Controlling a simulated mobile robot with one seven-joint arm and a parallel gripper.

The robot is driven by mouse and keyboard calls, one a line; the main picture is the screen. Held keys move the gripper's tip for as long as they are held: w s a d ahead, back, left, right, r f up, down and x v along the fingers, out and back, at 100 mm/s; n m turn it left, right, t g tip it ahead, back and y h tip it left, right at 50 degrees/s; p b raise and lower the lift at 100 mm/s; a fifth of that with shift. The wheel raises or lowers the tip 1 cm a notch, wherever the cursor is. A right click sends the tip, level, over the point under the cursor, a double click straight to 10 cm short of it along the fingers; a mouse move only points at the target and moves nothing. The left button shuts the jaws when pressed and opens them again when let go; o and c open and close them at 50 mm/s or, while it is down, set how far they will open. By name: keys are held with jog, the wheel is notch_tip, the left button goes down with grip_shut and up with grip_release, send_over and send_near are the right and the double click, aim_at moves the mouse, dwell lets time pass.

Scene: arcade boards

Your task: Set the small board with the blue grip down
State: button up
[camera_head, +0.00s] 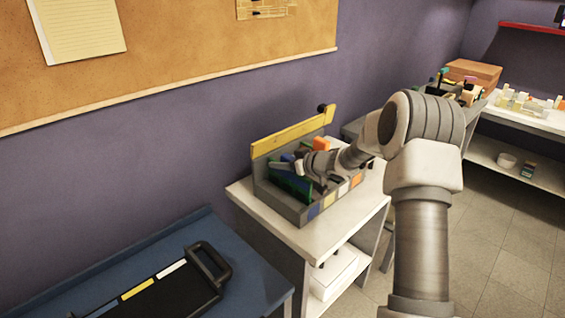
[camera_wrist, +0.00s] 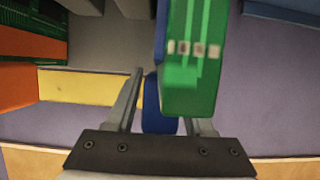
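The small green board (camera_wrist: 192,80) with pale marks fills the upper middle of the wrist view, tilted and close to the camera. A blue grip (camera_wrist: 158,112) shows at its lower left, between the fingers of my gripper (camera_wrist: 163,100). The left finger is right beside the grip. The right finger is mostly hidden behind the board, so I cannot see whether both press on it. In the head view my gripper (camera_head: 306,167) is down at the grey rack (camera_head: 262,192), beside a green board (camera_head: 288,184) whose lower part is inside the rack.
The rack has a yellow rear bar (camera_head: 290,133), coloured front labels, and an orange piece (camera_head: 321,144) near my gripper. It stands on a white table (camera_head: 345,222). A black tray (camera_head: 165,295) lies on the blue table (camera_head: 250,270). A purple wall is behind.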

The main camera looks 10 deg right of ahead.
jog(key=shift+o, duration=0.6)
jog(key=shift+r, duration=0.1)
jog(key=shift+s+d+r, duration=0.1)
jog(key=shift+s+d, duration=0.05)
jog(key=p+v, duration=0.1)
jog(key=v, duration=1)
jog(key=shift+s+d+p, duration=0.15)
jog(key=shift+s+p, duration=0.05)
jog(key=shift+p, duration=0.2)
